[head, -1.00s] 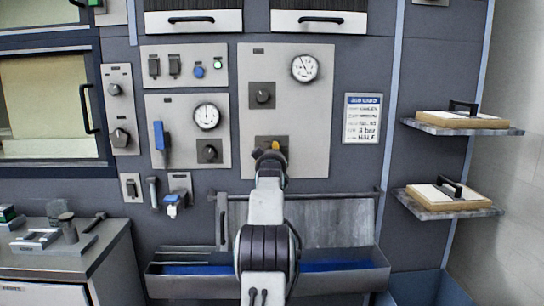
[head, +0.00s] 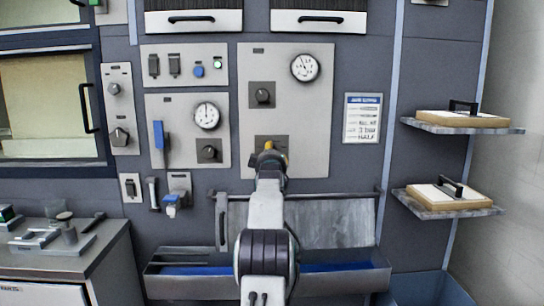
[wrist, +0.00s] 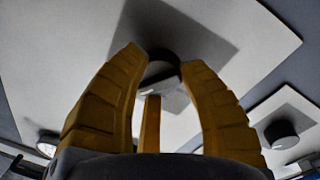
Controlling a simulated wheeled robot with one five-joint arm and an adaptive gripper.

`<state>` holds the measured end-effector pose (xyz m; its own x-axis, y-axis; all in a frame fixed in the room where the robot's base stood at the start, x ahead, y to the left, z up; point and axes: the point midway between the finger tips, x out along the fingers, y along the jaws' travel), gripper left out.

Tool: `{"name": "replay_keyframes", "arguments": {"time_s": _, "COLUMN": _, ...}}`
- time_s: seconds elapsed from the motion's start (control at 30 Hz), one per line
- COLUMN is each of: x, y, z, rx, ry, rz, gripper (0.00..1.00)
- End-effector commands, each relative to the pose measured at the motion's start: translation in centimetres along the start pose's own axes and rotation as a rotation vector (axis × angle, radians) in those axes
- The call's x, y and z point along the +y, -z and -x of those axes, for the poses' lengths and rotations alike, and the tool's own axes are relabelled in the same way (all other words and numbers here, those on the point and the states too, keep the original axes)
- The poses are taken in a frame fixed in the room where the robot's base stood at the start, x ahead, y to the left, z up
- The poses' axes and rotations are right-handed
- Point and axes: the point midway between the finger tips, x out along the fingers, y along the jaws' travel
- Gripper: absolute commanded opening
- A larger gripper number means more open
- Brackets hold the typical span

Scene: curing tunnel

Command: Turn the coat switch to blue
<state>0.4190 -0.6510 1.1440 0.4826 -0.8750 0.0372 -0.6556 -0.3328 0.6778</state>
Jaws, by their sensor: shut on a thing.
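A dark round knob (wrist: 162,73) on a square plate shows between my fingertips in the wrist view. My gripper (wrist: 160,68) has yellow fingers closed on it from both sides. In the head view my gripper (head: 268,145) is at the lower part of the right-hand light panel, in front of a brown-grey plate (head: 260,140); my wrist hides most of the knob there. No coat label or blue mark is readable by this knob, so I cannot tell its setting.
Above the held knob are another dark knob (head: 262,95) and a round gauge (head: 305,67). To the left are a gauge (head: 207,115), a knob (head: 209,151) and a blue lever (head: 159,135). A trough (head: 340,280) lies below. Two shelves (head: 455,210) jut out at right.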

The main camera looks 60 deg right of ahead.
Motion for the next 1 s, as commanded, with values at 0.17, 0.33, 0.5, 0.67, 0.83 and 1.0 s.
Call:
{"name": "replay_keyframes", "arguments": {"time_s": 0.17, "x": -0.22, "y": -0.15, "z": -0.05, "rx": -0.002, "ry": 0.003, "rz": 0.008, "gripper": 0.05}}
{"name": "replay_keyframes", "arguments": {"time_s": 0.33, "x": -0.22, "y": -0.15, "z": -0.05, "rx": -0.002, "ry": 0.003, "rz": 0.007, "gripper": 0.05}}
{"name": "replay_keyframes", "arguments": {"time_s": 0.5, "x": -0.21, "y": -0.12, "z": -0.05, "rx": -0.002, "ry": 0.003, "rz": 0.007, "gripper": 0.46}}
{"name": "replay_keyframes", "arguments": {"time_s": 0.67, "x": -0.13, "y": -0.06, "z": -0.03, "rx": -0.001, "ry": 0.002, "rz": 0.007, "gripper": 0.61}}
{"name": "replay_keyframes", "arguments": {"time_s": 0.83, "x": -0.07, "y": -0.03, "z": -0.02, "rx": 0.000, "ry": 0.001, "rz": 0.007, "gripper": 0.65}}
{"name": "replay_keyframes", "arguments": {"time_s": 1.0, "x": -0.04, "y": -0.01, "z": 0.04, "rx": 0.000, "ry": 0.001, "rz": 0.006, "gripper": 0.65}}
